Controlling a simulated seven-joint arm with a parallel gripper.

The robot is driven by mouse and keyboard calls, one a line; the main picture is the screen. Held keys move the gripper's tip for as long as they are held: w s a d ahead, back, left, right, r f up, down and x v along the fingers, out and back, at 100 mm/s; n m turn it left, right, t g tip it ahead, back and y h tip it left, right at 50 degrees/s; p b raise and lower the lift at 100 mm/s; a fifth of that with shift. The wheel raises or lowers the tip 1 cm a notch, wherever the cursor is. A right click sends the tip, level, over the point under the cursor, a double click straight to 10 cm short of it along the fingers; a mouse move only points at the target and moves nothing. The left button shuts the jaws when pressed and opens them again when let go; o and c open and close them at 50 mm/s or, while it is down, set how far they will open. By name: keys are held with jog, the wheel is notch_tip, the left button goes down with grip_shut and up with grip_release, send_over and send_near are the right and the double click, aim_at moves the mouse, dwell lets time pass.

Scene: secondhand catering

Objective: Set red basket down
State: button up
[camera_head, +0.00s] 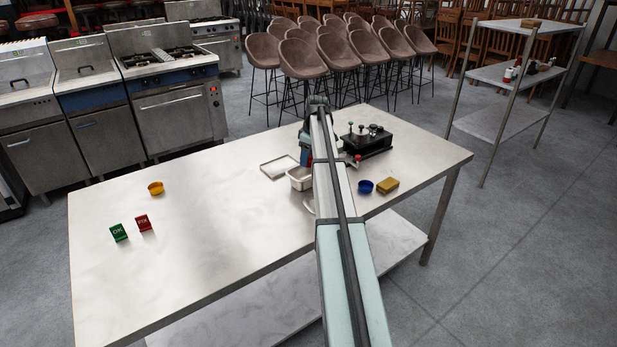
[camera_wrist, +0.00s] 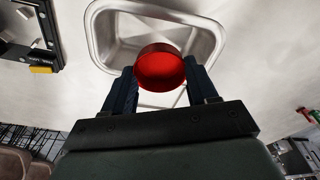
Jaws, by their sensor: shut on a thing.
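In the wrist view, the red basket (camera_wrist: 161,70), a small round cup shape, sits between the two fingertips of my gripper (camera_wrist: 161,84). The gripper is shut on it. Behind it is a metal pan (camera_wrist: 96,30) with a raised rim, and the basket overlaps the pan's near side in the picture. I cannot tell how high the basket is above the pan or table. In the head view my arm hides the basket; my gripper end is near a small pale metal container (camera_head: 299,179) on the steel table (camera_head: 225,225).
A black machine (camera_head: 369,142) with knobs stands right of my arm, with a blue bowl (camera_head: 365,187) and yellow sponge (camera_head: 388,185) nearer. A flat tray (camera_head: 278,168) lies left. The table's middle is clear.

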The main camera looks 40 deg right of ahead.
jog(key=shift+f, duration=3.95)
jog(key=shift+f, duration=0.2)
jog(key=o, duration=0.7)
jog(key=shift+o, duration=0.2)
jog(key=shift+r, duration=0.2)
jog(key=r, duration=0.4)
jog(key=s+r, duration=0.1)
jog(key=r, duration=0.3)
jog(key=d+r, duration=0.1)
jog(key=r, duration=0.3)
jog(key=shift+s, duration=0.3)
